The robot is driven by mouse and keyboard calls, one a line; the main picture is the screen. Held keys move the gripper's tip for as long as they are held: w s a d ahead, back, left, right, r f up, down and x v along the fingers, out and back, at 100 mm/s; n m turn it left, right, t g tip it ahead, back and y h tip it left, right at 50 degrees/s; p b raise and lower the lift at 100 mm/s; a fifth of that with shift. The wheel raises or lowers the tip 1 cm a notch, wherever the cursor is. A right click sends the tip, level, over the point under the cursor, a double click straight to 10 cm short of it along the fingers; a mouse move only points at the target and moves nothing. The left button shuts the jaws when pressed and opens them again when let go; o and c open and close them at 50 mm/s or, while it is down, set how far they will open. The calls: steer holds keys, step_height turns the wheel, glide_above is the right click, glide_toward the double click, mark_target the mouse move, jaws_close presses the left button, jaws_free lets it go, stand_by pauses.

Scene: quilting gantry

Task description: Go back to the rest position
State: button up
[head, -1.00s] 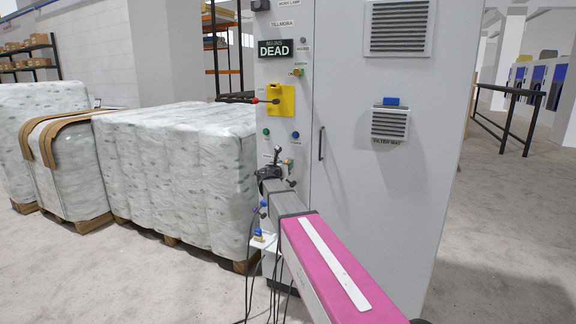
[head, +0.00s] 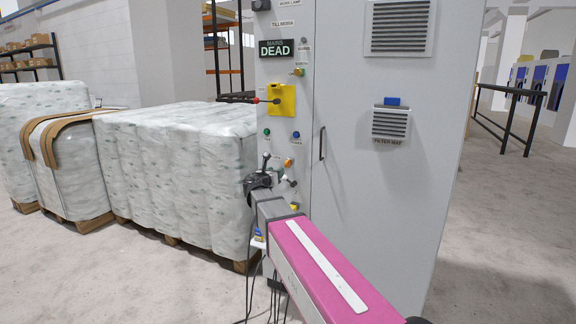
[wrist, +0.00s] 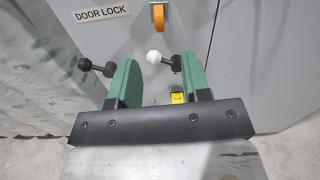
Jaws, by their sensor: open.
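My gripper (head: 258,182) is in front of the lower left part of the grey cabinet (head: 375,190) in the head view, small and partly hidden by my arm. In the wrist view its two green fingers (wrist: 160,75) stand apart, with nothing seen held between them. A lever with a black ball (wrist: 85,64) shows beside the left finger and one with a white ball (wrist: 154,57) near the right finger; I cannot tell whether they touch the fingers. A DOOR LOCK label (wrist: 101,13) and an orange handle (wrist: 158,16) are on the panel beyond.
The cabinet carries a MAINS DEAD sign (head: 275,48) and a yellow plate (head: 283,99) with a red-and-black lever. Wrapped pallet loads (head: 180,155) stand close on the left. A dark railing (head: 508,110) is at the right. Bare floor lies at the front left.

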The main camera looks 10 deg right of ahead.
steer(key=s+d+f+m+g+y, duration=0.2)
steer(key=s+d+f+m+g, duration=0.25)
steer(key=s+f+m, duration=0.45)
steer(key=s+d+f+m+g+y, duration=0.1)
steer(key=s+d+f+m+g, duration=0.35)
steer(key=f, duration=0.75)
steer(key=s+a+f+m+g+y, duration=0.2)
steer(key=s+f+m, duration=0.3)
steer(key=s+m, duration=0.3)
steer(key=s+a+f+m+g+y, duration=0.3)
steer(key=s+f+m+y, duration=0.2)
steer(key=s+m, duration=0.3)
steer(key=s+f, duration=0.1)
steer(key=s, duration=0.2)
steer(key=shift+a+g+y, duration=0.25)
steer(key=shift+g+y, duration=0.05)
steer(key=shift+g, duration=0.1)
